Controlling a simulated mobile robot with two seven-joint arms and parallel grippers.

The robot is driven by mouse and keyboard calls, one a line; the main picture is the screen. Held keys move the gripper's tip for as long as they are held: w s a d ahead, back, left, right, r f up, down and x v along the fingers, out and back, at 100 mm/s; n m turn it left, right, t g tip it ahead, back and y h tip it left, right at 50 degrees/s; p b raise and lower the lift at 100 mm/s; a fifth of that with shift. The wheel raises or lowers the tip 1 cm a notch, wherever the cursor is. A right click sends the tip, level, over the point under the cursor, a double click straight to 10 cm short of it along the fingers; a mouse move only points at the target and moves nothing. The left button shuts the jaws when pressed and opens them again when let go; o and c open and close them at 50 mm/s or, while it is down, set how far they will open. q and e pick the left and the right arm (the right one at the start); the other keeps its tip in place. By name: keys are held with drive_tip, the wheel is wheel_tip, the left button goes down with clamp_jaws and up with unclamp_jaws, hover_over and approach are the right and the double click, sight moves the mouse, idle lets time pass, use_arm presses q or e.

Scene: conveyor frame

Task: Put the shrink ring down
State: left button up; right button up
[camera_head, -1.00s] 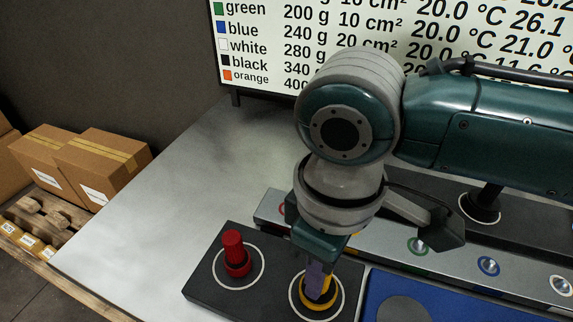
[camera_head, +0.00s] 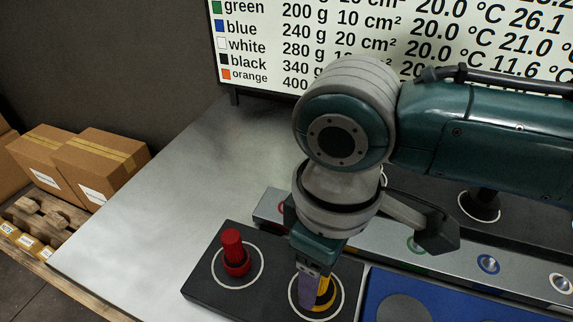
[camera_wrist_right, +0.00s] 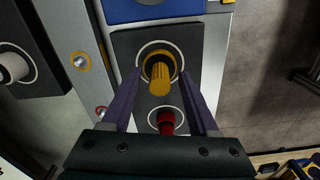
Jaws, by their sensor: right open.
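A yellow piece (camera_head: 326,291), with a ribbed upright part and a yellow ring at its base, stands inside a white circle on the black plate (camera_head: 208,289). I take the ring to be the shrink ring. In the right wrist view the yellow piece (camera_wrist_right: 160,75) sits between the fingers. My right gripper (camera_wrist_right: 160,84) is open, with a gap on both sides of it. In the head view a purple finger of my right gripper (camera_head: 309,288) partly covers the yellow piece. My left gripper is not in view.
A red piece (camera_head: 235,254) stands in the other white circle, close beside the gripper; it also shows in the wrist view (camera_wrist_right: 166,121). A grey rail with coloured rings (camera_head: 488,264) and a blue plate (camera_head: 400,285) lie to the right. The grey table (camera_head: 150,210) is clear at left.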

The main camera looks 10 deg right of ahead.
wheel_tip(320, 180, up, 11)
drive_tip(key=p, duration=0.3)
drive_tip(key=shift+s+a+y, duration=1)
drive_tip(key=shift+s+a, duration=0.4)
drive_tip(key=shift+a, duration=0.2)
drive_tip(key=s+d+f+m+t+h, duration=0.1)
drive_tip(key=s+d+f+m+t, duration=0.1)
drive_tip(key=s+d+m, duration=0.5)
drive_tip(key=s+d+t, duration=0.1)
drive_tip(key=s+d, duration=0.1)
drive_tip(key=d, duration=0.3)
drive_tip(key=shift+s+d+f+t+h, duration=0.2)
drive_tip(key=shift+d+t+h, duration=0.1)
drive_tip(key=shift+h, duration=0.1)
